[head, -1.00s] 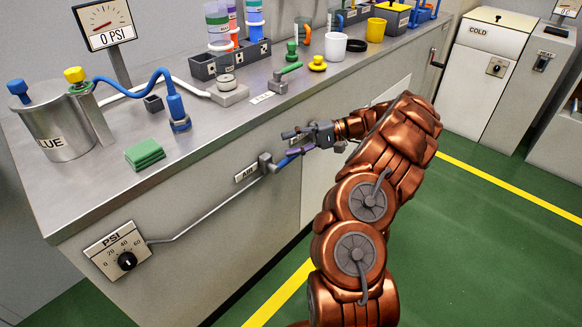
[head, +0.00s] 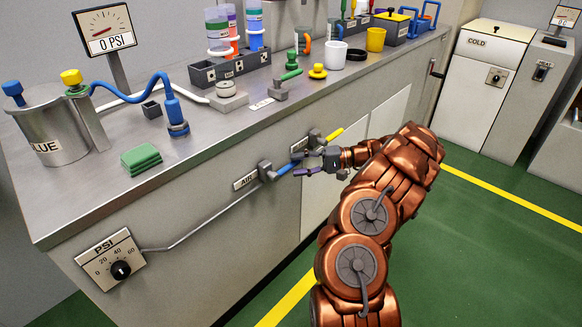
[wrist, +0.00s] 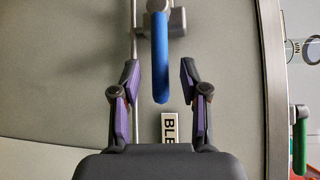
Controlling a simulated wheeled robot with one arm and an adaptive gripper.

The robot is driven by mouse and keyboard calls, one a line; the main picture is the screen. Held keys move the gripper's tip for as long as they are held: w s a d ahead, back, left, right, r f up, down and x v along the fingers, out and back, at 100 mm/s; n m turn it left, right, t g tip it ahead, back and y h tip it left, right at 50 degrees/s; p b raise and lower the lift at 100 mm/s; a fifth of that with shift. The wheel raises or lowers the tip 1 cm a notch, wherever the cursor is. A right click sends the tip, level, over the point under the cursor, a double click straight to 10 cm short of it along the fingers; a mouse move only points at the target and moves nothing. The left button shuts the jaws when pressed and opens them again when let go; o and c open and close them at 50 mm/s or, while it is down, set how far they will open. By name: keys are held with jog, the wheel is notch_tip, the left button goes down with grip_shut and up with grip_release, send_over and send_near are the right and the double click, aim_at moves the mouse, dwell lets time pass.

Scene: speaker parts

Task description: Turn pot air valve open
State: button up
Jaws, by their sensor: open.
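A valve with a blue lever handle (head: 287,169) sits on the counter's front face beside the AIR label (head: 245,181). My gripper (head: 301,163) is open at this handle. In the wrist view the blue handle (wrist: 161,60) lies lengthwise between the two open fingers of my gripper (wrist: 160,75), with a gap on each side. The lever runs along the front face, out to the right of its fitting. A metal pot (head: 54,125) marked "LUE", partly cut off by perspective, stands on the counter with a blue hose (head: 140,85) and a yellow knob (head: 71,77).
A PSI dial (head: 121,270) is on the front face, lower left. A gauge (head: 105,31) reads 0 PSI. Cups and bottles line the counter. Green floor in front is clear.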

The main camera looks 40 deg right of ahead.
jog(key=shift+x, duration=1.4)
grip_shut()
